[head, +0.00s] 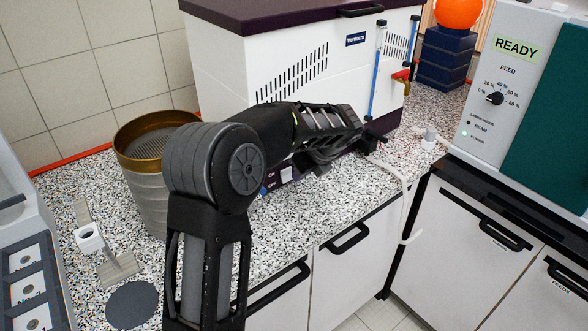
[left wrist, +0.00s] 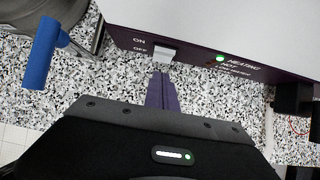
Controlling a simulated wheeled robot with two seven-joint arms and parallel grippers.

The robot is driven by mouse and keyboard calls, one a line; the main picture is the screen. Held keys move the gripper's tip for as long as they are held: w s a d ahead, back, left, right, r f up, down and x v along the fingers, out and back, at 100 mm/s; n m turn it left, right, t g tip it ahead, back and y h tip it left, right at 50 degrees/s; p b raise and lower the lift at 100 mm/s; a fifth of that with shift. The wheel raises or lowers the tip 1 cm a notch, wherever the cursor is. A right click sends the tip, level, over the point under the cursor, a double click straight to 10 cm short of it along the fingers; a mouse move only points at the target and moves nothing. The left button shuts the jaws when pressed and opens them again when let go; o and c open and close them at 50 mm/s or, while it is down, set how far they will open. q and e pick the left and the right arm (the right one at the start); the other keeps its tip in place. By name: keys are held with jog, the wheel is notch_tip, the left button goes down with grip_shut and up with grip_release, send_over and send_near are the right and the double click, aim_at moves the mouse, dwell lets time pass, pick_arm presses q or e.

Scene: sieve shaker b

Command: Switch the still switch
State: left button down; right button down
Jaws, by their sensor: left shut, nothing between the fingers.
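The still (head: 260,60) is a white box with a dark purple lid and base at the back of the counter. Its pale rocker switch (left wrist: 166,53) sits on the purple base strip beside the ON and OFF marks in the left wrist view. A green lamp (left wrist: 220,58) by the word HEATING is lit to its right. My left gripper (left wrist: 161,76) is shut and empty, its fingertips just below the switch in that view. Whether they touch it I cannot tell. In the head view my left arm hides part of the still's base. My right gripper is not in view.
A metal pot with a brass-coloured rim (head: 150,150) stands left of my arm. A blue handle (left wrist: 40,52) lies left of the gripper. A red tap (head: 401,75) is on the still's right side. A machine reading READY (head: 516,48) stands at the right.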

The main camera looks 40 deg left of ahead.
pick_arm(q)
jog(key=a+v, duration=0.1)
jog(key=v, duration=0.9)
jog(key=shift+r+b, duration=0.4)
jog(key=shift+b, duration=0.05)
jog(key=shift+w, duration=0.1)
